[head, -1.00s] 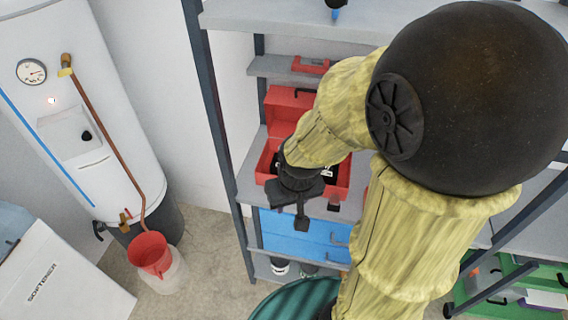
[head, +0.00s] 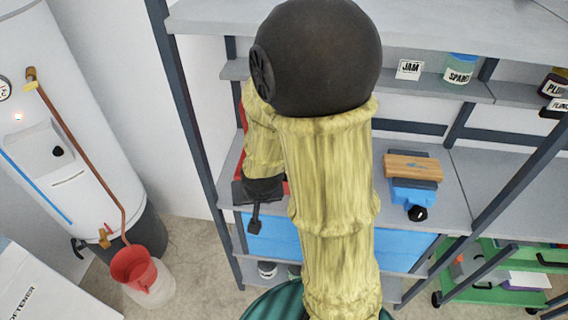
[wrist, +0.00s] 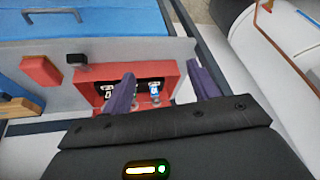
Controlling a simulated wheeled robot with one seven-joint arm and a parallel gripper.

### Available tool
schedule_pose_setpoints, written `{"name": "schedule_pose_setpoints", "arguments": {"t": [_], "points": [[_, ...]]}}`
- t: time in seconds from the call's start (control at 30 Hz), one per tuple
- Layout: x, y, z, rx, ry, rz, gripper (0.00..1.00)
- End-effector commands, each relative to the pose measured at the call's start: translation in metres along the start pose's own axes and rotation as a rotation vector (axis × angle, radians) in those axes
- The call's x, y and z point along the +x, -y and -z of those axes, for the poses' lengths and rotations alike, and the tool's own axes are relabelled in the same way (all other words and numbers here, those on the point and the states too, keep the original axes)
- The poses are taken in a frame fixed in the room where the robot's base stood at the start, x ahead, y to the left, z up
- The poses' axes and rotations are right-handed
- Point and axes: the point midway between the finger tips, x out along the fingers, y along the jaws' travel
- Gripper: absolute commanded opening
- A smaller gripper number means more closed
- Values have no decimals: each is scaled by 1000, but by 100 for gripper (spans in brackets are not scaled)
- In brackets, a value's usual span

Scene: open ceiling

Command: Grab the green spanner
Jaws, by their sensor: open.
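I cannot make out a green spanner in either view. A red toolbox (wrist: 172,60) shows in the wrist view, with small dark, white and blue items in its tray, too small to name. In the head view the toolbox (head: 242,117) is almost wholly hidden behind my arm. My gripper (wrist: 160,70) is open and empty, its two fingers apart over the toolbox tray. In the head view my gripper (head: 255,210) is at the shelf's front edge, its fingers partly hidden.
The toolbox stands on a grey shelf (head: 440,200) with a blue drawer (head: 400,248) below. A wooden block (head: 413,167) on a blue tool lies to the right. A shelf post (head: 185,120) rises at the left.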

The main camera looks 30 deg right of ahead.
Motion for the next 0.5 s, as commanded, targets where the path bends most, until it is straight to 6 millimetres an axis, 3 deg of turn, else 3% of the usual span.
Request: {"name": "schedule_pose_setpoints", "arguments": {"t": [0.03, 0.2, 0.5], "points": [[20, -1, 1, 45, -29, -12, 60], [66, -12, 18, 197, -193, -74, 60], [116, -54, 33, 331, -549, -238, 60]]}}
